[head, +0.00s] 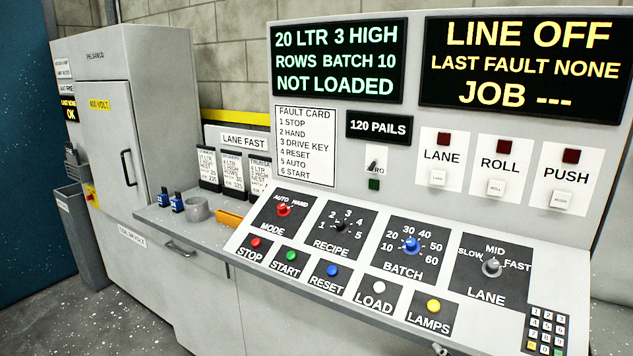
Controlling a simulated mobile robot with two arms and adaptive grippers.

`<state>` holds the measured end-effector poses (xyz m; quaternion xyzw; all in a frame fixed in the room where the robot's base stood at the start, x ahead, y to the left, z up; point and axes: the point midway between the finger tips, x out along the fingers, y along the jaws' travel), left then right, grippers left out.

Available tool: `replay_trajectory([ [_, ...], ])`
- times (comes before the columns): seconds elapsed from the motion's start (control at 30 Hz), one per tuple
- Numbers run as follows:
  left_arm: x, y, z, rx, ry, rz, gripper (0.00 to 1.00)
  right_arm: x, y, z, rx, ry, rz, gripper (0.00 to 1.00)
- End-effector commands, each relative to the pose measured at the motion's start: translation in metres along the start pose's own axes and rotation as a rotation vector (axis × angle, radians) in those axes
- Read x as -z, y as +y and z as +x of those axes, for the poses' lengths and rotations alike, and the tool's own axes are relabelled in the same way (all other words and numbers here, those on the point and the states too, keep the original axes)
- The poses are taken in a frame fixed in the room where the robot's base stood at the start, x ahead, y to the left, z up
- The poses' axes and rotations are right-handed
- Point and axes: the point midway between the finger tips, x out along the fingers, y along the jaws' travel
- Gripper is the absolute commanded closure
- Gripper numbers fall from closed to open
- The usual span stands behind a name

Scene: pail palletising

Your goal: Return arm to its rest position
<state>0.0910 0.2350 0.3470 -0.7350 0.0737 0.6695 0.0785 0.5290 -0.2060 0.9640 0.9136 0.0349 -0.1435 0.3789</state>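Neither of my grippers shows in the head view, and no arm of mine can be made out. In front of me stands a grey control console with a sloped panel (340,262). It carries a red MODE knob (283,209), a black RECIPE knob (340,226), a blue BATCH knob (410,245) and a grey LANE knob (491,267). Below them are push buttons, among them the red STOP button (256,243) and green START button (292,255). The left display (338,62) reads "NOT LOADED"; the right display (520,66) reads "LINE OFF".
A tall grey electrical cabinet (105,100) stands at the left, with a grey bin (80,238) beside it. A side shelf holds a grey cup (196,209), small blue items (177,203) and an orange object (230,218). The speckled floor (120,310) at lower left is clear.

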Motion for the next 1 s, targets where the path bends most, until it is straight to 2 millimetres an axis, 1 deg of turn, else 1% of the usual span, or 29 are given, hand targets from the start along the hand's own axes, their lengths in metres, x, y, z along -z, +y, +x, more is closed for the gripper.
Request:
replay_trajectory([
  [0.03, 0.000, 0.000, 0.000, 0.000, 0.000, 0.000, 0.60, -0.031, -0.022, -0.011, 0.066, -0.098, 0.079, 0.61],
  [0.07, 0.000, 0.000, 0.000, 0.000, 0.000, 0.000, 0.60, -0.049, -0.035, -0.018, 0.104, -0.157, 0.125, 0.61],
  [0.1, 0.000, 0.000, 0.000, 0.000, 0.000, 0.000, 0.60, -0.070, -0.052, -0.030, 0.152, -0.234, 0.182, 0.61],
  [0.17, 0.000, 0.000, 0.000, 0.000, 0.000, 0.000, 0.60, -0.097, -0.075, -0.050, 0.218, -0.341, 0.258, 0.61],
  [0.2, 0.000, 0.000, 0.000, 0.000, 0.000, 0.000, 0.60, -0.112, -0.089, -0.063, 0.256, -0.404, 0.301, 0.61],
  [0.27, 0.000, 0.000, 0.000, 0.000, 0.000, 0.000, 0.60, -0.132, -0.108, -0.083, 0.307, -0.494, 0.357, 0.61],
  [0.3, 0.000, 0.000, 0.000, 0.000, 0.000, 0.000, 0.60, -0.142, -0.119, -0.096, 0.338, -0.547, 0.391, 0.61],
  [0.37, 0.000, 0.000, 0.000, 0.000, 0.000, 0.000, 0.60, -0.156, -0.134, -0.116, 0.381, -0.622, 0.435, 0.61],
  [0.4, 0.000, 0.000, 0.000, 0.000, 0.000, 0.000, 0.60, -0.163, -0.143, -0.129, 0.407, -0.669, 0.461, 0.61],
  [0.57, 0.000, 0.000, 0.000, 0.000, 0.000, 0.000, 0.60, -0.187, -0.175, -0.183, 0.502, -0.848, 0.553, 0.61],
  [0.6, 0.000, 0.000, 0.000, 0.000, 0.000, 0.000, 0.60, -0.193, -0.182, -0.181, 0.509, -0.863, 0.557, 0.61],
  [0.77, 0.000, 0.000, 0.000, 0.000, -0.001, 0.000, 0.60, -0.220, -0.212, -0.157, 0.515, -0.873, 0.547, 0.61],
  [0.87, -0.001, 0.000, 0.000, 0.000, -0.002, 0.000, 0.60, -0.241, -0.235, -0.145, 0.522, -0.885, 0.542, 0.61],
  [0.97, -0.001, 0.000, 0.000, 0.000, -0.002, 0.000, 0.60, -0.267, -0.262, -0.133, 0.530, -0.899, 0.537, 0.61],
  [1.0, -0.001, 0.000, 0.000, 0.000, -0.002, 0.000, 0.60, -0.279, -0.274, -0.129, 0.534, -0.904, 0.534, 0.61],
])
